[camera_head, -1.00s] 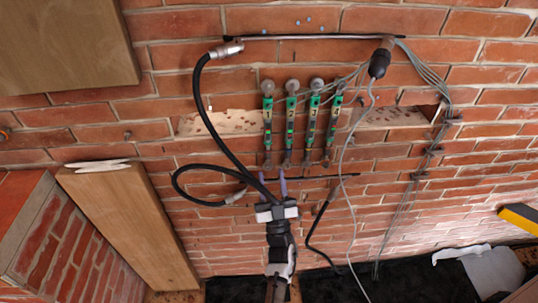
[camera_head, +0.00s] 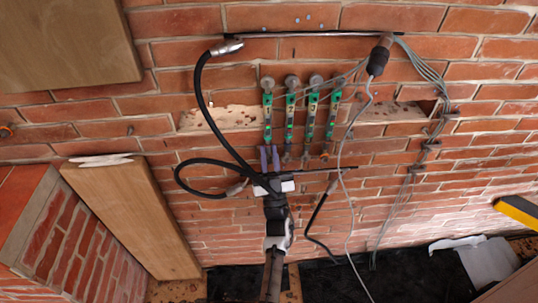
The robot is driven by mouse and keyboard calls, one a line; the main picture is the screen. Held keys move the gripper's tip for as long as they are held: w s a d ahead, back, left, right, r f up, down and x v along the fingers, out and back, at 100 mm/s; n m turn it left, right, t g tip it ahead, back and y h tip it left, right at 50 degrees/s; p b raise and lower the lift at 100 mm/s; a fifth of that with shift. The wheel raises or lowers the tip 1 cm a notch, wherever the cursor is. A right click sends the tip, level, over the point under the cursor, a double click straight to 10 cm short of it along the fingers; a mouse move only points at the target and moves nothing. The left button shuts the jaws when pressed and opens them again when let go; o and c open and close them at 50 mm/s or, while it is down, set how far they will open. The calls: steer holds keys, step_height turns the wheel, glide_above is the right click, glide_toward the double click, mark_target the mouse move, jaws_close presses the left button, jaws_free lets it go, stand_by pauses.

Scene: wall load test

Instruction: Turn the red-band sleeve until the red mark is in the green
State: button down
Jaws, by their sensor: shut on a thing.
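Several slim green gauges hang side by side on the brick wall, each from a round grey head. The leftmost gauge (camera_head: 268,108) is upright, with small pale and dark markings. My gripper (camera_head: 270,150), with two purple fingers, is at its lower end from below and is shut on the sleeve there. The fingers hide most of that sleeve. The second gauge (camera_head: 290,108), third gauge (camera_head: 311,110) and rightmost gauge (camera_head: 333,112) have their lower ends free. Red bands, the red mark and the green zone are too small to tell apart surely.
A black hose (camera_head: 201,95) loops down on the left, close to my gripper. A thin dark bar (camera_head: 320,172) crosses below the gauges. Grey cables (camera_head: 428,75) hang at the right. A wooden board (camera_head: 130,215) leans at lower left.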

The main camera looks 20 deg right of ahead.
steer(key=shift+a+f+m+h+b, duration=0.15)
steer(key=shift+m+h+b, duration=0.15)
steer(key=shift+h+b, duration=0.5)
steer(key=shift+f+m+g+h+b, duration=0.1)
steer(key=shift+m+g+h+b, duration=0.25)
steer(key=shift+b, duration=0.25)
steer(key=h+b, duration=0.1)
steer(key=h, duration=0.1)
steer(key=m+g+h+b, duration=0.1)
steer(key=h, duration=0.1)
steer(key=shift+w+a+m+b, duration=0.15)
steer(key=shift+m+b, duration=0.1)
steer(key=shift+b, duration=0.15)
steer(key=g+h, duration=0.1)
steer(key=m+g+h, duration=0.1)
steer(key=h, duration=0.1)
steer(key=shift+a+r+m+h, duration=0.1)
steer(key=shift+r+m+h, duration=0.15)
steer(key=shift+m, duration=0.05)
steer(key=shift+m+g+h+p, duration=0.45)
steer(key=shift+m+g+h, duration=0.4)
steer(key=shift+h, duration=0.45)
steer(key=shift+g+h, duration=0.4)
steer(key=c, duration=1.3)
jaws_free()
